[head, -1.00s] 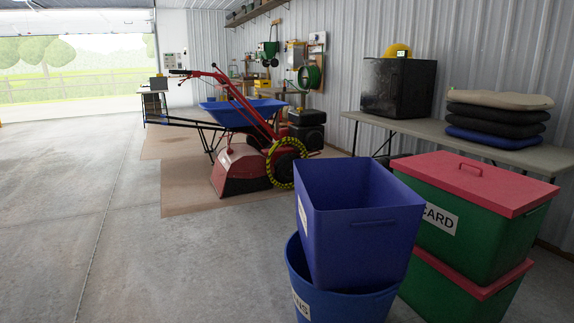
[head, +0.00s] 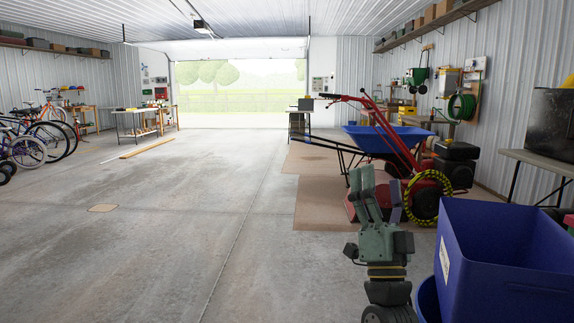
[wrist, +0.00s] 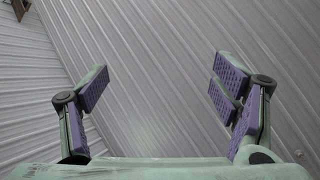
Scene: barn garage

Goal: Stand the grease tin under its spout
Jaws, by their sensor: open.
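My gripper (head: 376,192) is raised at the lower right of the head view, in front of the red tiller. It is open and empty, with its fingers pointing up.
A blue bin (head: 500,255) stands close at the lower right. The red tiller (head: 425,190) and a blue wheelbarrow (head: 385,139) stand on brown mats. Bicycles (head: 40,140) line the left, and workbenches (head: 137,125) stand farther back. The middle concrete floor (head: 200,220) is clear.

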